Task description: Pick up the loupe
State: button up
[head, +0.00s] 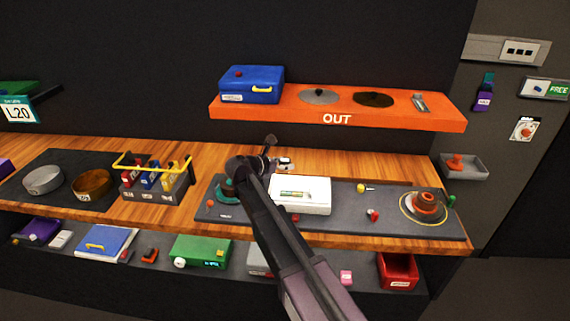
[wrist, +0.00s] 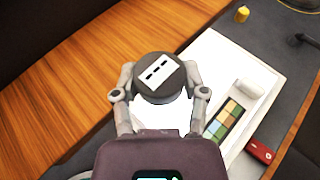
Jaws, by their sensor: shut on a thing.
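The loupe (wrist: 160,78) looks like a short dark round piece with a white label bearing three black marks. In the wrist view my gripper (wrist: 158,88) is shut on it, one finger on each side. Below it is a bright white surface, the white tray or box (wrist: 205,65); I cannot tell the gap between them. In the head view my gripper (head: 279,163) is small, behind my arm, near the white box's back-left corner, and the loupe is hard to make out there.
The white box (head: 318,200) sits on a dark mat (head: 345,215) on the wooden bench. An orange OUT shelf (head: 400,112) hangs above, with a blue case (head: 251,84). A yellow-handled rack (head: 153,182) stands left. A round orange-topped device (head: 426,203) is at right.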

jog(key=s+a+r+p, duration=0.1)
jog(key=s+a, duration=0.3)
jog(key=s, duration=1.1)
jog(key=shift+s+r, duration=0.15)
jog(key=shift+s, duration=0.1)
